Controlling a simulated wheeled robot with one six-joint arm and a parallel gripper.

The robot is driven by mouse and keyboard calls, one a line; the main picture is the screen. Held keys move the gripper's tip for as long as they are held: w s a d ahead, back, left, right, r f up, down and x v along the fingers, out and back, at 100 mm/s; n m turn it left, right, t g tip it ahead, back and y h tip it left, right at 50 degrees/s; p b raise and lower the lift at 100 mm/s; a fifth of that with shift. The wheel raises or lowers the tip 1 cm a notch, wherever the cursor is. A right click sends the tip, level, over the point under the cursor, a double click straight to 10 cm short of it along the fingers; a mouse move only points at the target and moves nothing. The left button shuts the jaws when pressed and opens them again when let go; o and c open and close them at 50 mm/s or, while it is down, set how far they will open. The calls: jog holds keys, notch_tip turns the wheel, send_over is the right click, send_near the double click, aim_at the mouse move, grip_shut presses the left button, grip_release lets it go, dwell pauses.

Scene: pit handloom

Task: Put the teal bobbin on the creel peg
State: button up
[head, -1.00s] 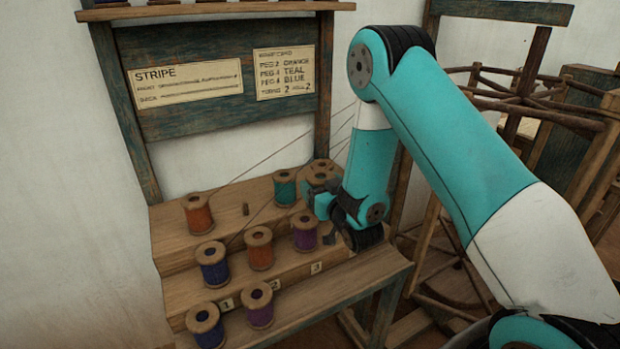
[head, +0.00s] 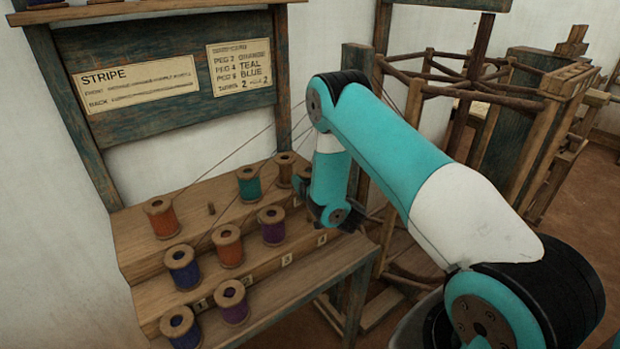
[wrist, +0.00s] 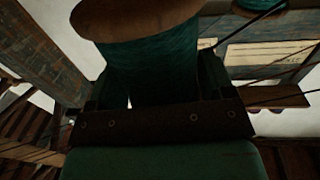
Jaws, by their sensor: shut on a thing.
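The teal bobbin (wrist: 155,65) fills the middle of the wrist view, its wooden flange toward the top. My gripper (wrist: 155,92) is shut on its thread-wound body. In the head view my arm hides the fingers and most or all of the held bobbin, at the right end of the stepped wooden creel (head: 150,318). Another teal bobbin (head: 249,184) stands on the creel's back step. A bare peg (head: 211,208) shows on that step. The creel's front face carries number labels, including 3 (head: 286,260) and 4 (head: 321,240). I cannot see a peg above label 4.
Orange bobbins (head: 161,218), blue bobbins (head: 182,267) and purple bobbins (head: 271,226) stand on the creel. A brown bobbin (head: 285,168) stands beside my arm. A card (head: 240,68) lists peg 4 as teal. A wooden reel frame (head: 460,85) stands to the right. Threads slant above the steps.

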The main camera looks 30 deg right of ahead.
jog(key=shift+f+b, duration=3.2)
jog(key=shift+f, duration=1.05)
jog(key=o, duration=1)
jog(key=shift+c, duration=0.2)
notch_tip(320, 180, up, 7)
jog(key=p, duration=0.6)
jog(key=shift+p, duration=0.35)
